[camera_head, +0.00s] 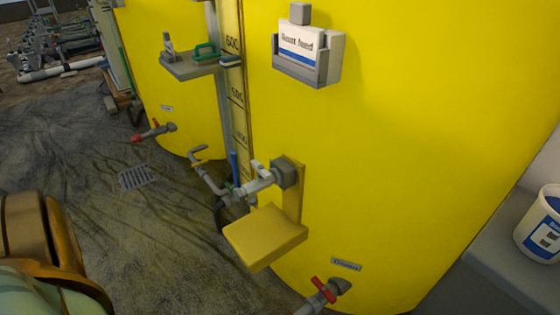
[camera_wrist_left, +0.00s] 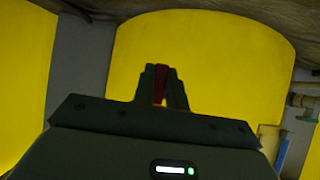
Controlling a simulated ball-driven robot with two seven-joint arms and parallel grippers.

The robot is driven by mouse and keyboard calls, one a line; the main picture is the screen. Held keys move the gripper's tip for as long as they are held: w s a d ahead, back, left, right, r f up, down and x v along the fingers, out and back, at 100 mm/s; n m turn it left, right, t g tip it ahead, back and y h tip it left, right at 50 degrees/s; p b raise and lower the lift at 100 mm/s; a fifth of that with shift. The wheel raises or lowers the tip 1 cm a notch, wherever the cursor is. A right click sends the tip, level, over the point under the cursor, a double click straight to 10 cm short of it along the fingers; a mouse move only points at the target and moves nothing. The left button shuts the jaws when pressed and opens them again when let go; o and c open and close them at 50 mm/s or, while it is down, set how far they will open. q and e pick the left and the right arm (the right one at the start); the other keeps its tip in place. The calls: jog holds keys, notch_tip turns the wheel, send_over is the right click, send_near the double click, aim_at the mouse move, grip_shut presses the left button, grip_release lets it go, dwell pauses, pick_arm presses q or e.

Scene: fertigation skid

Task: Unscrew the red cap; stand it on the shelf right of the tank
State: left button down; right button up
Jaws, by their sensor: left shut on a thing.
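In the left wrist view my left gripper (camera_wrist_left: 160,88) is shut on a small red thing, which I take to be the red cap (camera_wrist_left: 160,80). Only a narrow red strip of it shows between the dark fingers. A yellow surface lies behind it. The head view does not show this gripper. The large yellow tank (camera_head: 410,130) fills the middle and right of the head view. A grey shelf (camera_head: 490,275) lies to the right of the tank. My right gripper is in neither view.
A white tub with a blue label (camera_head: 541,232) stands on the grey shelf. A yellow block-like step (camera_head: 265,237), a grey valve (camera_head: 270,177) and a red-handled tap (camera_head: 322,292) stick out from the tank. A label holder (camera_head: 305,65) hangs above. A small bracket shelf (camera_head: 190,65) is at upper left.

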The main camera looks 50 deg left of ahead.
pick_arm(q)
jog(key=s, duration=0.6)
jog(key=shift+s+a+p, duration=0.25)
jog(key=shift+s+p, duration=0.05)
jog(key=shift+p, duration=0.05)
dwell(0.5)
